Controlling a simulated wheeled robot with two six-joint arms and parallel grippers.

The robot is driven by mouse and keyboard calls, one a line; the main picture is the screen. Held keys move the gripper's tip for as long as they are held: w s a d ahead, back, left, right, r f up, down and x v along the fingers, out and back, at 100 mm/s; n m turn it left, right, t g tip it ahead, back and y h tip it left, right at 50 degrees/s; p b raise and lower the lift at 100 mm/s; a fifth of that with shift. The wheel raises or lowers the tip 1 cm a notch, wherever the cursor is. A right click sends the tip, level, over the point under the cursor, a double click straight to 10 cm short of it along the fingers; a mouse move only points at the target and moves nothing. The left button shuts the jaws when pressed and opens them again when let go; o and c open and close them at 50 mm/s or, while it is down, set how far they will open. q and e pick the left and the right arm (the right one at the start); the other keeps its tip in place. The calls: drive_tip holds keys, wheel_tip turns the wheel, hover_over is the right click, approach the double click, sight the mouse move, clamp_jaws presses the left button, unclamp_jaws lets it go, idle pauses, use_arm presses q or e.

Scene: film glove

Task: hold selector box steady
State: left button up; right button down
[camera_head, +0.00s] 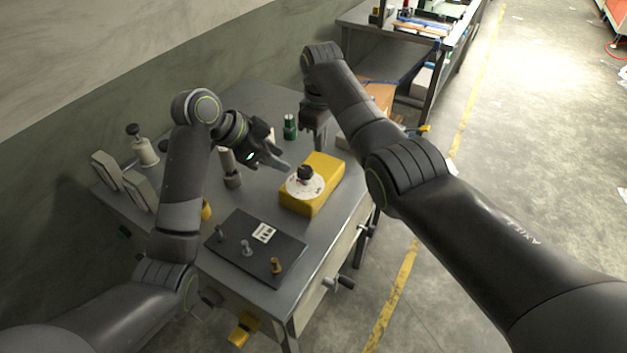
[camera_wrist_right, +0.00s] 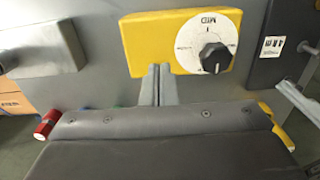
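The yellow selector box (camera_head: 325,170) sits on the grey workbench, with a white dial and a black knob (camera_head: 305,173) on its face. In the right wrist view the box (camera_wrist_right: 150,40) shows at the top, with its black knob (camera_wrist_right: 214,57) at its right end. My right gripper (camera_wrist_right: 158,68) looks shut, its fingers close together at the box's near long edge; I cannot tell whether they touch it. My left gripper (camera_head: 283,165) is left of the box, near the dial, and its finger gap cannot be made out.
A dark plate (camera_head: 250,245) with several small pegs and a label lies in front of the box. A green-and-black cylinder (camera_head: 290,126) stands behind it. A grey block (camera_wrist_right: 40,45) is left in the right wrist view. A wall borders the workbench's far left side.

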sight(319, 167)
drive_tip(key=shift+f, duration=0.25)
drive_tip(key=shift+f, duration=0.75)
drive_tip(key=shift+f, duration=0.2)
drive_tip(key=shift+f, duration=0.75)
drive_tip(key=shift+f, duration=0.45)
drive_tip(key=shift+f, duration=0.5)
